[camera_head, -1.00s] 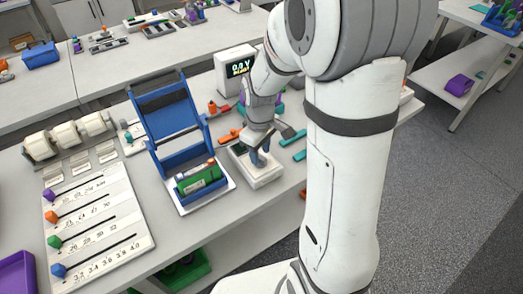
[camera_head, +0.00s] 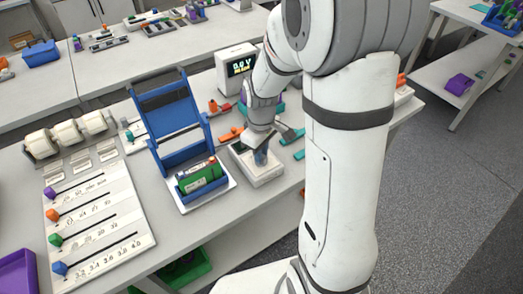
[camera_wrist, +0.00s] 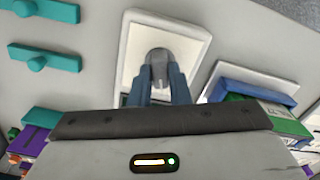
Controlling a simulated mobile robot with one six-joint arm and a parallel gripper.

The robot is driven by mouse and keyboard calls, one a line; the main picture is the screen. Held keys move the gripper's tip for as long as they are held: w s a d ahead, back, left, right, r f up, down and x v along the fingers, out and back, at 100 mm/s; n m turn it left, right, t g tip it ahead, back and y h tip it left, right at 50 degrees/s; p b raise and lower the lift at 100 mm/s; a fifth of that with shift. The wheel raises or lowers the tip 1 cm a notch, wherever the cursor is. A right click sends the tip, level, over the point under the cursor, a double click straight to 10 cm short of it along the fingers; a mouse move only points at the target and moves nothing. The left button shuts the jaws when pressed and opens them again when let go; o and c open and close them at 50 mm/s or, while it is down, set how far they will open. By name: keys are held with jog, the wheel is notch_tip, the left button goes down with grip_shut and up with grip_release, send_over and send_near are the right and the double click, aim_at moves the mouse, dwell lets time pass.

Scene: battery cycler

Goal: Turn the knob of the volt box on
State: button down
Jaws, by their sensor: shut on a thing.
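The volt box is a low white box (camera_head: 266,176) on the bench in the head view. In the wrist view its pale top (camera_wrist: 187,30) carries a rounded grey knob (camera_wrist: 159,57). My gripper (camera_head: 261,157) points down over the box, with its blue fingers (camera_wrist: 159,80) shut on the knob. In the head view the fingers and wrist hide the knob, so its setting cannot be read there. A white display unit (camera_head: 241,66) behind the arm shows a reading like 0.0 V, with smaller yellow text below.
A slider board (camera_head: 100,225) lies further left. Teal bars (camera_head: 296,137) lie to the right; teal pieces also show in the wrist view (camera_wrist: 40,62).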

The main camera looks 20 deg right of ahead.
jog(key=shift+w+m, duration=0.1)
jog(key=shift+m, duration=0.2)
jog(key=m+b, duration=0.1)
jog(key=m, duration=0.2)
jog(key=shift+m+b, duration=0.7)
jog(key=shift+m, duration=1.4)
jog(key=shift+r, duration=0.1)
jog(key=c, duration=1.4)
grip_release()
jog(key=shift+o, duration=0.2)
notch_tip(320, 180, up, 8)
jog(key=shift+f, duration=0.15)
